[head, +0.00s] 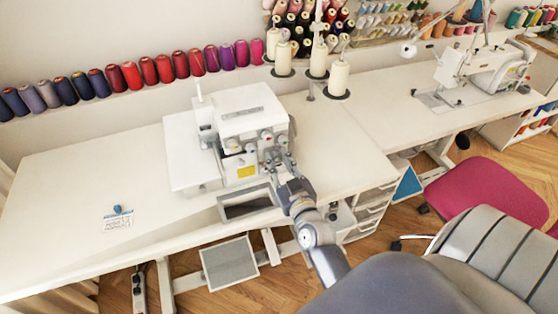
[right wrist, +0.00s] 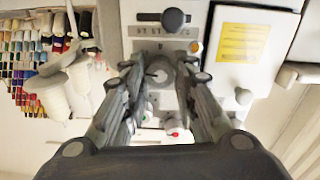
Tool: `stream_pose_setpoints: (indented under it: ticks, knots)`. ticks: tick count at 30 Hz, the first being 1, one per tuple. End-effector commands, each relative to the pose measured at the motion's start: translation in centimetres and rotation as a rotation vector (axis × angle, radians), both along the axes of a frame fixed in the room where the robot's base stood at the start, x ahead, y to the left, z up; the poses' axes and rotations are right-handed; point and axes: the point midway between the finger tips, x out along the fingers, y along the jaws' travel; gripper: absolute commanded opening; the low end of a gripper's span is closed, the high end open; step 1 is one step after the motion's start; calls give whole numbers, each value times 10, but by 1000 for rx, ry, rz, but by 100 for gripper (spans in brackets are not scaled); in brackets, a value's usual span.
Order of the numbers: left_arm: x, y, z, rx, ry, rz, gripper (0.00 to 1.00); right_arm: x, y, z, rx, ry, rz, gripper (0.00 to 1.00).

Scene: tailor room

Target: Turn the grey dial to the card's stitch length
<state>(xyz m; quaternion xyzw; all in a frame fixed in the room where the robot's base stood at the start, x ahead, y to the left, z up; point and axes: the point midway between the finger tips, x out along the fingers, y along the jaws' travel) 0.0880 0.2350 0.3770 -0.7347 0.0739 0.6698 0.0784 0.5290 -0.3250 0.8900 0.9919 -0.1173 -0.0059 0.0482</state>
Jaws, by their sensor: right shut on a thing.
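The white sewing machine (head: 240,125) stands on the long table, its front panel carrying several small knobs. My right gripper (head: 277,160) reaches the lower right of that panel in the head view. In the right wrist view the two fingers of my right gripper (right wrist: 158,78) are closed on the grey dial (right wrist: 158,72), one on each side. Small marks by the dial are too blurred to read. The white card (head: 117,220) lies on the table at the left with a blue piece (head: 118,209) at its top edge; its print is unreadable. My left gripper is not in view.
A yellow label (right wrist: 243,42) and other knobs, one dark (right wrist: 172,19), sit close to my fingers. An open grey-rimmed tray (head: 247,203) is at the table's front edge below the machine. Thread cones (head: 338,77) stand behind. The table's left part is mostly clear.

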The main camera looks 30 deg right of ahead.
Motion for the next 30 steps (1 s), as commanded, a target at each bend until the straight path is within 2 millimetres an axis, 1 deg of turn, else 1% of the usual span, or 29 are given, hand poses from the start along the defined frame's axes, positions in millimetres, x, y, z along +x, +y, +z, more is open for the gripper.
stream_pose_setpoints:
  ticks: [1, 6, 18, 24, 30]
  knots:
    - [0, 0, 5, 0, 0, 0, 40, 0, 0, 3, 34, -8, 0, 2]
    - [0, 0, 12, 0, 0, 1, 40, 0, 0, 3, 174, -43, 0, 2]
    - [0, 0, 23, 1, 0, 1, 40, 0, -1, 3, 468, -115, -1, 2]
    - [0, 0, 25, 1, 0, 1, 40, 0, -1, 2, 554, -137, 0, 2]
    - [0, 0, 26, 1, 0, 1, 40, 0, -2, 2, 595, -147, 0, 2]
